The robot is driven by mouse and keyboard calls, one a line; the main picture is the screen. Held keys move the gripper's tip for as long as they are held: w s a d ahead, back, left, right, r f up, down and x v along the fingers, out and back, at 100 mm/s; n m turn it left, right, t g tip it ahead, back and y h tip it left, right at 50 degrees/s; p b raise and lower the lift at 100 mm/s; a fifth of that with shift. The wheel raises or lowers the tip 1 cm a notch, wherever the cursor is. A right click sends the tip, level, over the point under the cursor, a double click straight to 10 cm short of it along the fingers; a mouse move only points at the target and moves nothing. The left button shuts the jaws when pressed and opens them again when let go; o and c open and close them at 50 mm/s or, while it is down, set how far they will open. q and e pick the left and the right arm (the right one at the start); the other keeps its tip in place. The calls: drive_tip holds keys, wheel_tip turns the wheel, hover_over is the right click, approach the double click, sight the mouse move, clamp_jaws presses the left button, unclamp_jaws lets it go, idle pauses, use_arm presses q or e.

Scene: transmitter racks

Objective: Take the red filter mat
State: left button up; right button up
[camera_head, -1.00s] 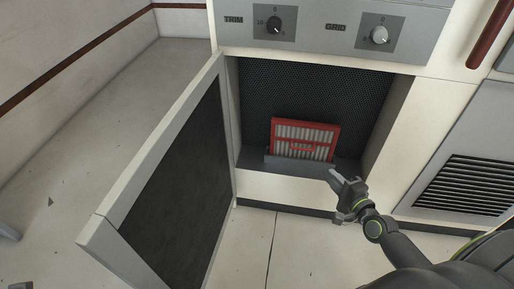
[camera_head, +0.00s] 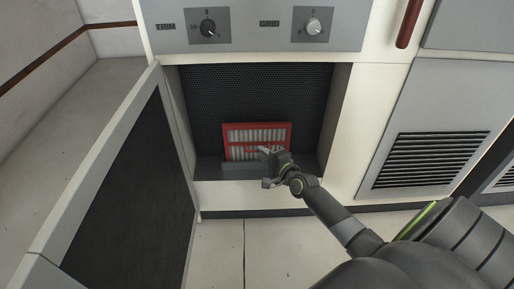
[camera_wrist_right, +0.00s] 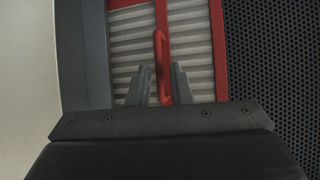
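The red filter mat (camera_head: 250,136), a red frame with pale pleats, stands upright in the open compartment behind a low grey ledge. In the right wrist view its frame (camera_wrist_right: 219,45) and pleats fill the middle, with a red handle (camera_wrist_right: 162,50) standing out from it. My right gripper (camera_head: 266,168) is in front of the mat's lower part. In the wrist view the two fingers (camera_wrist_right: 162,86) are apart, one on each side of the handle's near end, with gaps visible. The gripper hides part of the mat's lower right. My left gripper is not in view.
The cabinet door (camera_head: 115,175) stands open on the left. A dark mesh wall (camera_head: 250,92) lines the compartment's back. Above is a panel with the TRIM knob (camera_head: 208,28) and GRID knob (camera_head: 313,27). A louvred vent (camera_head: 430,160) is at the right.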

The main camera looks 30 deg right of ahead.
drive_tip(key=w, duration=0.1)
drive_tip(key=w+b, duration=0.1)
drive_tip(key=w, duration=0.1)
drive_tip(key=shift+w+a+f, duration=0.15)
drive_tip(key=shift+f, duration=0.2)
clamp_jaws()
drive_tip(key=shift+r, duration=0.2)
